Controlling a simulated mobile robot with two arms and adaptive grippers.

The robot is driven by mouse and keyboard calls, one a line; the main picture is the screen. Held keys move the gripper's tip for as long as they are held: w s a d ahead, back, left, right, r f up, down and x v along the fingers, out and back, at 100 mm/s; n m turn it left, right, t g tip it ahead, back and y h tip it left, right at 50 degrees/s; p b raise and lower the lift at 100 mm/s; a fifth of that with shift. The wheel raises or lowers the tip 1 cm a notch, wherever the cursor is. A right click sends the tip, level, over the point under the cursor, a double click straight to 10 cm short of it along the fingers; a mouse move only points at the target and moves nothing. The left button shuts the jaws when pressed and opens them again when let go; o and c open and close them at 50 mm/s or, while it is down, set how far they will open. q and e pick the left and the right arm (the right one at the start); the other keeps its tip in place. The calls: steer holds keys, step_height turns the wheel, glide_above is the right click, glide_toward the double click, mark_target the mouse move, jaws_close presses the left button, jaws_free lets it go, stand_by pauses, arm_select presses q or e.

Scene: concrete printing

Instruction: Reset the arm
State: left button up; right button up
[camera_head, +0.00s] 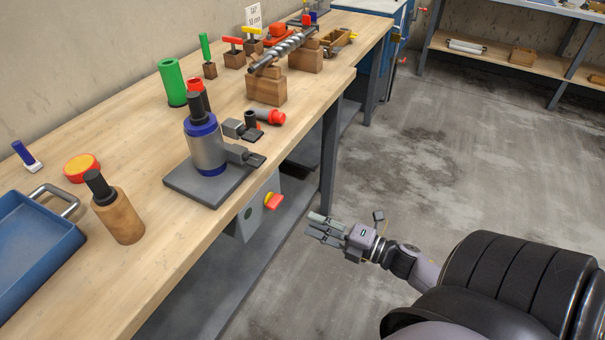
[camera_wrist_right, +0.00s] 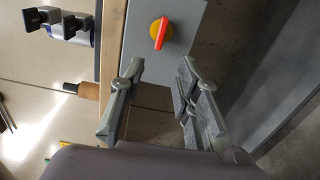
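My right gripper (camera_head: 322,228) hangs in front of the long wooden workbench, below its top and over the floor side. In the right wrist view its fingers (camera_wrist_right: 159,70) are spread apart with nothing between them, so it is open and empty. A grey switch box (camera_head: 249,218) with a red and yellow knob (camera_head: 273,201) is fixed under the bench edge. The knob also shows in the wrist view (camera_wrist_right: 160,33), beyond the fingertips and apart from them. My left gripper is in neither view.
On the bench (camera_head: 135,265) stand a grey and blue cylinder device (camera_head: 206,150), a wooden cylinder (camera_head: 120,217), a blue tray (camera_head: 35,245), a green tube (camera_head: 172,82) and a metal screw (camera_head: 285,50) on wooden blocks. The concrete floor (camera_head: 420,140) to the right is clear.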

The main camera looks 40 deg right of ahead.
steer(key=shift+s+d, duration=0.1)
steer(key=shift+s, duration=0.2)
stand_by(0.4)
step_height(320, 180, down, 14)
steer(key=s+d+m+g+h+p, duration=0.1)
steer(key=s+d+m+g+h, duration=0.15)
steer(key=m+h, duration=0.4)
steer(key=s+a+f+m+g+p, duration=0.1)
steer(key=s+a+f+m+g, duration=0.1)
steer(key=s+f+m, duration=0.45)
steer(key=s+a+f+m+g+p, duration=0.1)
steer(key=s+f+m+g, duration=0.15)
steer(key=f, duration=0.75)
steer(key=s+a+f+m+g, duration=0.1)
steer(key=s+a+f+g, duration=0.2)
steer(key=s, duration=0.4)
steer(key=s+a+f+m+g, duration=0.2)
steer(key=s+a+f, duration=0.2)
steer(key=s, duration=0.3)
steer(key=s+a+f+m+g+p, duration=0.1)
steer(key=s+a+f+g, duration=0.2)
steer(key=s, duration=0.4)
steer(key=shift+s+a+f+m+g, duration=0.2)
steer(key=shift+a+f+m+g, duration=0.25)
steer(key=shift+a, duration=0.4)
